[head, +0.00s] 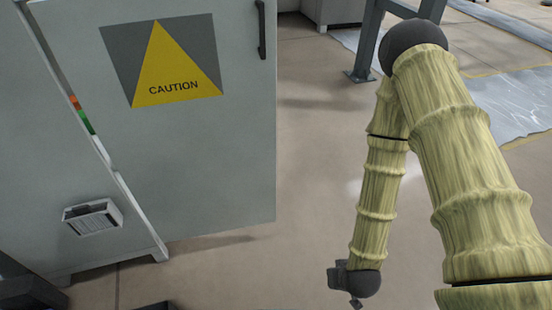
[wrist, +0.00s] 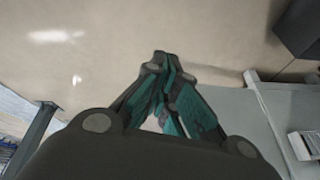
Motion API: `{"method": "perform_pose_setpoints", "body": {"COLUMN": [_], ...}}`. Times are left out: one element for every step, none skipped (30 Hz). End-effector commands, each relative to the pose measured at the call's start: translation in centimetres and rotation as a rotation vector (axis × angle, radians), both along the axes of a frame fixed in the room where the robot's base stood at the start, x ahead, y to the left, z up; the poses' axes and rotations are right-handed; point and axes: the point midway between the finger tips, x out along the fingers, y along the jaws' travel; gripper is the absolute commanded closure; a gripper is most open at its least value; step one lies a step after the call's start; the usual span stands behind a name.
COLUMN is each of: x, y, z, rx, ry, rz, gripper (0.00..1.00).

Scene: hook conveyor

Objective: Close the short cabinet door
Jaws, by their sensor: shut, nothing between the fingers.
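The grey cabinet door (head: 210,165) carries a yellow CAUTION sign (head: 170,75) and a dark handle (head: 262,30) near its upper right edge. It stands open, with a narrow gap along its left edge by the cabinet body (head: 45,160). Orange and green items show in that gap. My gripper (wrist: 160,58) is shut and empty, its fingertips together over bare floor. In the head view my arm hangs to the right of the door, apart from it, with its end low. The wrist view shows part of a grey panel, likely the door (wrist: 238,115), right of my fingers.
A small vented box (head: 93,216) sticks out from the cabinet's side; it also shows in the wrist view (wrist: 308,144). A grey metal post (head: 368,45) stands on the floor at the back. The floor between door and arm is clear.

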Motion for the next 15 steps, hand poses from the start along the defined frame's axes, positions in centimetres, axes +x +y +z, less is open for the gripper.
{"method": "perform_pose_setpoints", "body": {"x": [2.6, 3.9, 5.7, 7.0, 8.3, 10.0, 11.2, 12.3, 13.8, 14.8, 15.8, 17.2, 18.1, 19.0, 20.1], "y": [1.2, 1.9, 2.7, 3.4, 4.0, 4.7, 5.3, 5.9, 6.6, 7.2, 7.7, 8.4, 8.9, 9.4, 10.0], "z": [-1.2, -1.1, -0.8, -0.6, -0.3, 0.1, 0.5, 0.9, 1.6, 2.1, 2.6, 3.4, 4.1, 4.7, 5.7], "rx": [0.013, 0.019, 0.028, 0.034, 0.039, 0.047, 0.052, 0.056, 0.063, 0.067, 0.071, 0.076, 0.079, 0.082, 0.087], "ry": [-0.076, -0.119, -0.178, -0.221, -0.267, -0.324, -0.369, -0.412, -0.47, -0.515, -0.558, -0.617, -0.661, -0.705, -0.763], "rz": [0.017, 0.028, 0.038, 0.046, 0.054, 0.061, 0.069, 0.074, 0.081, 0.085, 0.09, 0.093, 0.096, 0.098, 0.101], "gripper": [1.0, 1.0, 1.0, 1.0, 1.0, 1.0, 1.0, 1.0, 1.0, 1.0, 1.0, 1.0, 1.0, 1.0, 1.0]}}
